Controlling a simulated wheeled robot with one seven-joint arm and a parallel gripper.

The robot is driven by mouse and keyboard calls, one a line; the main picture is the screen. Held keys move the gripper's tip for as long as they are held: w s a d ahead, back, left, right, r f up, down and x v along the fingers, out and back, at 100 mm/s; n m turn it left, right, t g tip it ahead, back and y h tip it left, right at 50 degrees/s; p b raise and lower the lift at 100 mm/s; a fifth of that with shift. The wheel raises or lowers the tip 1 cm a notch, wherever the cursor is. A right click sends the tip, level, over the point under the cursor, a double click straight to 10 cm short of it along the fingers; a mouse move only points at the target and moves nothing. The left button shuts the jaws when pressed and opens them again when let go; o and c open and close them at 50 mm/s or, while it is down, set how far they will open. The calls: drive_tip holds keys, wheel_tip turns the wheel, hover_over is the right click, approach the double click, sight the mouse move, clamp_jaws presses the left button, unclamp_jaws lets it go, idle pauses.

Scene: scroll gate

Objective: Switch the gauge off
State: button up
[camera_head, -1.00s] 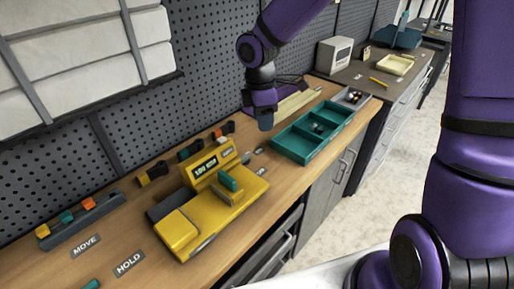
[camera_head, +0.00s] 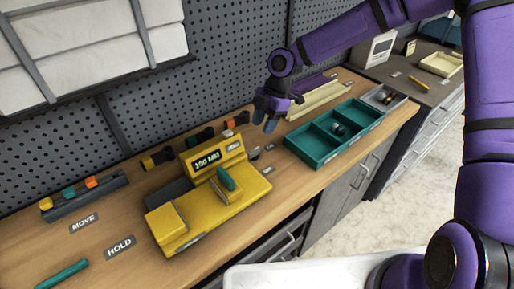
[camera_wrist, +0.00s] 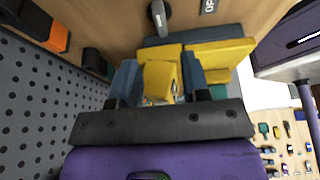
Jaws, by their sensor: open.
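The display shows characters too small to read surely. My gripper (camera_head: 268,112) hangs above the bench, behind and right of the gauge, apart from it. In the wrist view, my gripper (camera_wrist: 158,80) has its fingers apart, with yellow gauge parts (camera_wrist: 222,52) showing between and beyond them. A grey lever (camera_wrist: 160,16) stands on the wood near a partly cut-off label (camera_wrist: 209,5). I cannot tell a switch on the gauge.
A teal divided tray (camera_head: 333,136) lies right of my gripper. A pegboard wall (camera_head: 235,60) rises behind. A block with coloured pieces (camera_head: 85,196) and MOVE (camera_head: 83,223) and HOLD (camera_head: 121,247) labels are at left. Dark clamps (camera_head: 200,138) line the back.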

sight(254, 150)
drive_tip(key=x, duration=0.9)
drive_tip(key=shift+f, duration=0.3)
drive_tip(key=shift+c, duration=0.4)
clamp_jaws()
